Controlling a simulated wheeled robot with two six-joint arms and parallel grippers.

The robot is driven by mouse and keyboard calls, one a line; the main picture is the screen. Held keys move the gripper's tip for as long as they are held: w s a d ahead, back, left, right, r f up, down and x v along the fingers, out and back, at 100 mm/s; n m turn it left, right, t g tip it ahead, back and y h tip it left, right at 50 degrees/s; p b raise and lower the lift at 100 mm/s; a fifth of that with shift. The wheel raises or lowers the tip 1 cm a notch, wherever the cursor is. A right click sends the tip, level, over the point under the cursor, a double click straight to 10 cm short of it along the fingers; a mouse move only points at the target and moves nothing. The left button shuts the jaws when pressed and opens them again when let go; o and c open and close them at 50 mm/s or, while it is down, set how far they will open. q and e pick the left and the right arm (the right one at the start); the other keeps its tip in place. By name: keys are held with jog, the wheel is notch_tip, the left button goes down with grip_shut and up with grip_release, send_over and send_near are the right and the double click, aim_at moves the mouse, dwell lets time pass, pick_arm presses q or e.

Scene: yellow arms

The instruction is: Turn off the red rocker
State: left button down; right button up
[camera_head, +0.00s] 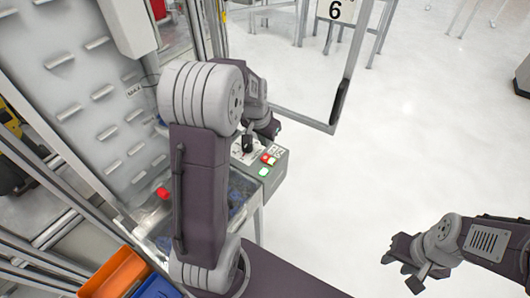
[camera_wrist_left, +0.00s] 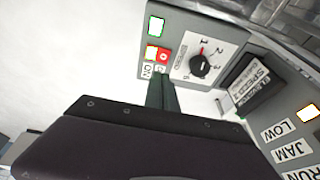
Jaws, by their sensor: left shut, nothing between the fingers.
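The red rocker (camera_wrist_left: 163,56) is on the grey control panel, next to a bright lit part (camera_wrist_left: 151,52) with an ON label below. It also shows in the head view as a small red patch (camera_head: 272,160) on the control box. My left gripper (camera_wrist_left: 162,82) is shut and empty, its dark fingertips just below the red rocker in the wrist view; I cannot tell whether they touch. In the head view the left gripper (camera_head: 270,128) is over the box's far end, partly behind my arm. My right gripper (camera_head: 401,271) is open and empty at lower right, far from the box.
A black dial (camera_wrist_left: 202,65) on a white numbered plate sits right of the rocker. A lit green button (camera_wrist_left: 156,26) is above it. A black label block (camera_wrist_left: 253,82) stands further right. An orange bin (camera_head: 115,274) is at lower left.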

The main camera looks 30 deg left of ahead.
aim_at(265, 157)
pick_arm(q)
jog(key=x, duration=0.6)
jog(key=shift+s+a+f, duration=0.2)
jog(key=shift+f, duration=0.3)
jog(key=shift+s+f, duration=0.1)
jog(key=shift+f, duration=0.45)
jog(key=shift+a+f, duration=0.1)
jog(key=shift+f, duration=0.25)
jog(key=shift+r, duration=0.1)
jog(key=shift+d+r, duration=0.15)
jog(key=shift+d, duration=0.6)
